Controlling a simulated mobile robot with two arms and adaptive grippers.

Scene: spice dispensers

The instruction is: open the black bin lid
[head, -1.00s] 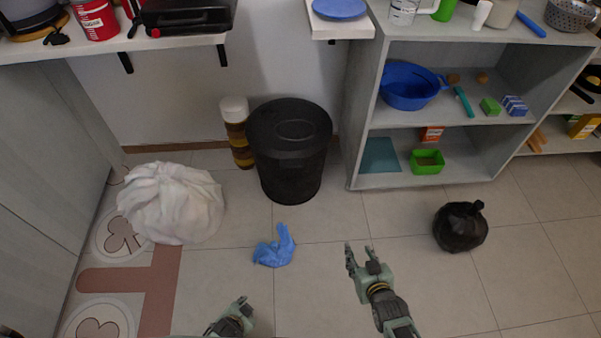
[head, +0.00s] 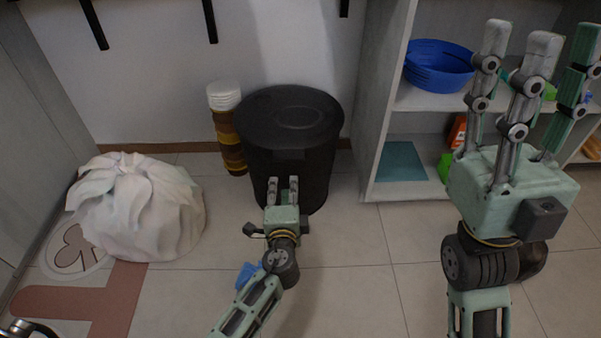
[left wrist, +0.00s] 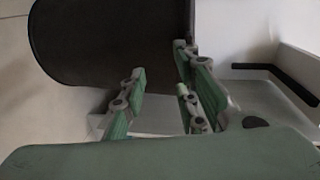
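The black bin (head: 290,165) stands upright on the floor against the back wall. Its round black lid (head: 290,112) is on top and closed. My left gripper (head: 284,182) is in front of the bin, below the lid's rim; whether it touches the bin is unclear. In the left wrist view the dark bin (left wrist: 100,45) fills the upper part beyond the left gripper's fingers (left wrist: 160,85), which are spread apart with nothing between them. My right gripper (head: 530,75) is raised at the right, close to the camera, its fingers apart and empty.
A white tied bag (head: 140,205) lies left of the bin. A stack of brown jars with a white top (head: 228,130) stands close at the bin's left. A shelf unit (head: 385,105) with a blue basin (head: 437,66) stands at the right. A blue crumpled item (head: 247,274) is partly behind my left arm.

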